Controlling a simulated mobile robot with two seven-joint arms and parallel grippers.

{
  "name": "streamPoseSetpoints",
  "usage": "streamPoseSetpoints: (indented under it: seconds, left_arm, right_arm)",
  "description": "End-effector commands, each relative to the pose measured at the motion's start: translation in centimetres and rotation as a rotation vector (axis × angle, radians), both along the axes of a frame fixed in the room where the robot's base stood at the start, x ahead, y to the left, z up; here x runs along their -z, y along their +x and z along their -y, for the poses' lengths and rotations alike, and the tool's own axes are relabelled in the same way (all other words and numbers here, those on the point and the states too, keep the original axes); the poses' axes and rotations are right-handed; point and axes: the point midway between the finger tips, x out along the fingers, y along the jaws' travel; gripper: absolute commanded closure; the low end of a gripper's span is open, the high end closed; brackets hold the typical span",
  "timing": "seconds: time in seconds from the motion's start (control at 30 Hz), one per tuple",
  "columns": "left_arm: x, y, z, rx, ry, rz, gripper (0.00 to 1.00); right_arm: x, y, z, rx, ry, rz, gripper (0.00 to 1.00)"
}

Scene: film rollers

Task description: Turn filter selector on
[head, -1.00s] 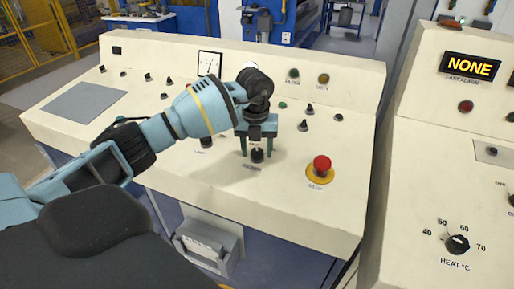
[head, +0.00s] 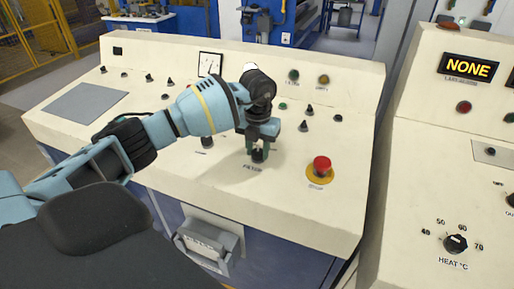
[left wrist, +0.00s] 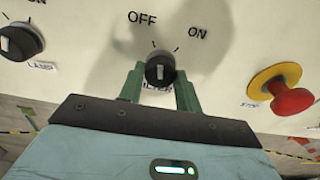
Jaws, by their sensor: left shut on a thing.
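The filter selector (head: 257,156) is a small black knob on the cream sloping panel, with a label below it. In the left wrist view, the filter selector (left wrist: 160,68) has a short white mark, with OFF printed at its upper left and ON at its upper right. The mark looks nearly upright; I cannot tell exactly which position it points to. My left gripper (head: 258,150) comes down over the knob and is shut on it. Its green fingers stand on both sides of the knob in the left wrist view (left wrist: 160,88). My right gripper is out of view.
A red stop button (head: 321,166) on a yellow base sits right of the filter selector. The lamp knob (left wrist: 20,42) is to the left. Several small black switches stand farther up the panel. A second console with a heat dial (head: 456,243) is at the right.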

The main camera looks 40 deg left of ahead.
Motion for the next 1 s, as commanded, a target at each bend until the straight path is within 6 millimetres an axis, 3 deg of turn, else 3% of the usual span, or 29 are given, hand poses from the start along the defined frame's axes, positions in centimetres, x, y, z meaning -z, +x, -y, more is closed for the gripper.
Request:
streamPoseSetpoints:
  seconds: [0.6,1.0]
  left_arm:
    - [-0.14,0.03,-0.01,0.546,0.054,-0.011,0.89]
    - [-0.07,0.00,-0.01,0.728,0.072,-0.017,0.89]
  right_arm:
    - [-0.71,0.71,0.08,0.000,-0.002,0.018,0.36]
    - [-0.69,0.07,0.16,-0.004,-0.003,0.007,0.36]
